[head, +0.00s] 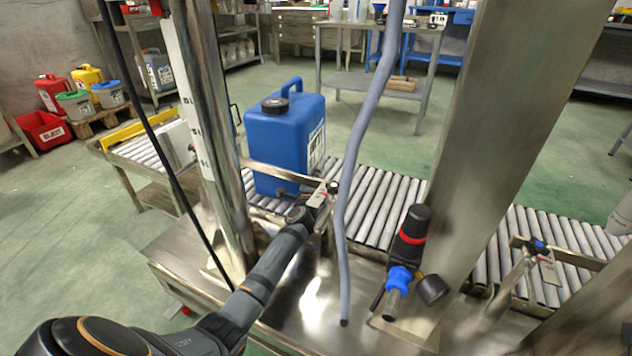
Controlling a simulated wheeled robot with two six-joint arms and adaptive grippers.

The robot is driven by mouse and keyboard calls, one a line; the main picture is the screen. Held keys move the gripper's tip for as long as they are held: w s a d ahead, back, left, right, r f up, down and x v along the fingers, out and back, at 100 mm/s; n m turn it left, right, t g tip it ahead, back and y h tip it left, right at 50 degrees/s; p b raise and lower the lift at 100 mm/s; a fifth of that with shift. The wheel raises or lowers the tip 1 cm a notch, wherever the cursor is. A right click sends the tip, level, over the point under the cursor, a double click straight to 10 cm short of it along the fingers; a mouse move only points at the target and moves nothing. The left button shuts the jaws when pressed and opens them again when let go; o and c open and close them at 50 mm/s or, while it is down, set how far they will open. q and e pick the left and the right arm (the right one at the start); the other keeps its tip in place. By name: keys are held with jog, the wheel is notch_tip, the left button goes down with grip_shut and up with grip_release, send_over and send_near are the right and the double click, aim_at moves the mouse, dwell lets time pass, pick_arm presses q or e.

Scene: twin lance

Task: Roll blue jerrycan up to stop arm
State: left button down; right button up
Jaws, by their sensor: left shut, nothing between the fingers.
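The blue jerrycan (283,135) stands upright on the roller conveyor, left of the middle in the head view. It has a black cap on top and a white label on its right side. A narrow metal bar (280,172) passes in front of its lower part and ends at a small metal bracket to its right. I cannot tell for sure which part is the stop arm. My left gripper (313,202) is shut and empty by this bracket, near the jerrycan's lower right. Its fingertips are hard to make out, and contact with the jerrycan cannot be told. My right gripper is not in view.
The roller conveyor (385,205) is clear to the right of the jerrycan. A steel post (215,120) and a wide column (510,110) stand in front of it. A grey hose (357,170) hangs between them. A black-and-blue regulator (408,245) and a second bracket (542,260) are at right.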

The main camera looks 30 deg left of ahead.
pick_arm(q)
jog(key=a, duration=0.3)
jog(key=shift+s+a, duration=0.1)
jog(key=shift+s, duration=0.05)
dwell(0.3)
